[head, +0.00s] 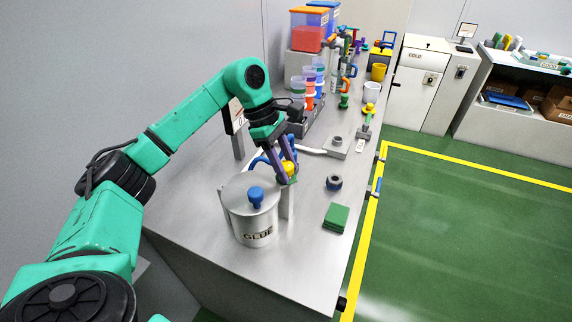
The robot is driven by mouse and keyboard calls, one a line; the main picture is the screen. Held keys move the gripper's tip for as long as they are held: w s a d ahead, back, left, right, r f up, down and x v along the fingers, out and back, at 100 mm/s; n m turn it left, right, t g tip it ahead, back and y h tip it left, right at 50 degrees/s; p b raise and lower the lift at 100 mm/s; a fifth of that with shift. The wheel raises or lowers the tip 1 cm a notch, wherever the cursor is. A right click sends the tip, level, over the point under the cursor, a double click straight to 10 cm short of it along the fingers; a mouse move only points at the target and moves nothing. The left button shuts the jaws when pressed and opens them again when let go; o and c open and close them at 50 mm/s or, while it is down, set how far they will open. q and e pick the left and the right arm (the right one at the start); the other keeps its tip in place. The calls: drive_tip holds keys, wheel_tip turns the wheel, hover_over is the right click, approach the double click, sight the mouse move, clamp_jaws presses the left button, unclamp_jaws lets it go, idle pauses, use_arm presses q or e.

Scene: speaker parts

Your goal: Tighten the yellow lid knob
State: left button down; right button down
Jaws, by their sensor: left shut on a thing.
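The yellow lid knob (289,168) shows between the purple fingers of my left gripper (287,173). The gripper points down from my green arm and is shut on the knob. The fingers hide part of the knob, and what lies under it is mostly hidden behind the glue pot. A metal pot marked GLUE (252,222) stands just in front and to the left, with a blue knob (256,196) on its lid. My right gripper is not in view.
A green block (337,217), a dark ring-shaped part (333,183) and a grey plate with a boss (336,147) lie to the right on the metal bench. Coloured cups (308,84) and bins (308,32) stand farther back.

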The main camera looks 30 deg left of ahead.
use_arm(q)
drive_tip(key=shift+r, duration=0.1)
drive_tip(key=shift+c, duration=1.9)
unclamp_jaws()
drive_tip(key=p+v, duration=0.1)
drive_tip(key=v, duration=1.3)
drive_tip(key=shift+a+r+p, duration=0.2)
drive_tip(key=shift+r+p, duration=0.05)
drive_tip(key=shift+p, duration=0.1)
